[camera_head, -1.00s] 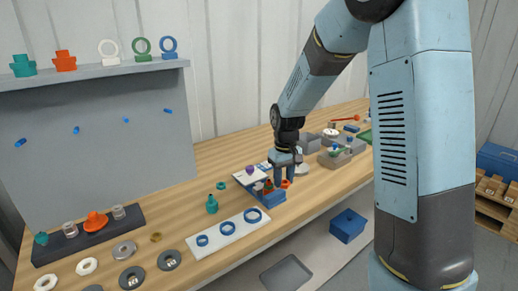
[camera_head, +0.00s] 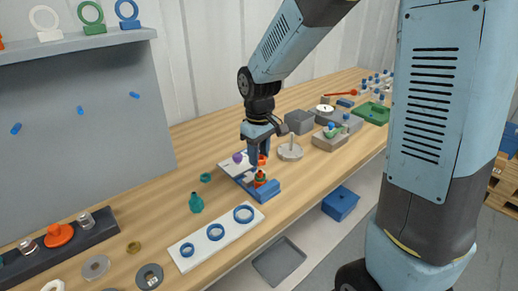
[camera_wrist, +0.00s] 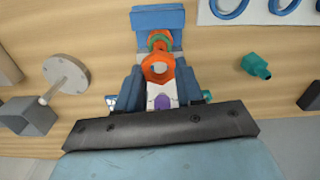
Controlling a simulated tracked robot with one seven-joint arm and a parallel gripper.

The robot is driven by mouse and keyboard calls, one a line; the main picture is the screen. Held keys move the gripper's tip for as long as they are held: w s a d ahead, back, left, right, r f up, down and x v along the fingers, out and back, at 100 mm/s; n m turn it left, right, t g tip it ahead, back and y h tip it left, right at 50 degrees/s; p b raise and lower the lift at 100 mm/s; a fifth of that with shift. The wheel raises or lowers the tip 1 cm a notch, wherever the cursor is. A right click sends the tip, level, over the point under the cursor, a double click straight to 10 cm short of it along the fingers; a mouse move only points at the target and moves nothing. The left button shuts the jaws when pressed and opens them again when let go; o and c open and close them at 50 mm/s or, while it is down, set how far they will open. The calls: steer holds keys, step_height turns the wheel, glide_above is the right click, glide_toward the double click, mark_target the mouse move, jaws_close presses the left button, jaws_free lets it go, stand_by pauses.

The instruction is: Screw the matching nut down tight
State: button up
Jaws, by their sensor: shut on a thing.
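An orange hex nut (camera_wrist: 158,68) with a round hole is held between the blue fingers of my gripper (camera_wrist: 157,82). In the head view the nut (camera_head: 262,160) shows at my gripper's tips (camera_head: 263,152). An orange and green threaded part (camera_head: 260,178) stands in a blue holder (camera_head: 266,191) with a white plate behind it. In the wrist view the nut partly covers this part (camera_wrist: 159,39), so I cannot tell whether they touch. The nut appears slightly above and beside it in the head view.
A teal bottle-like fitting (camera_head: 196,203) and a white board with blue rings (camera_head: 216,232) lie close by. A grey disc with a post (camera_head: 290,151) stands to the right. A black rack (camera_head: 55,246) and loose rings are at the left.

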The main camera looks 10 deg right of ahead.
mark_target(259, 171)
steer(key=shift+f, duration=2)
steer(key=o, duration=1.1)
steer(key=shift+s, duration=0.1)
step_height(259, 171, up, 14)
steer(key=shift+f, duration=0.2)
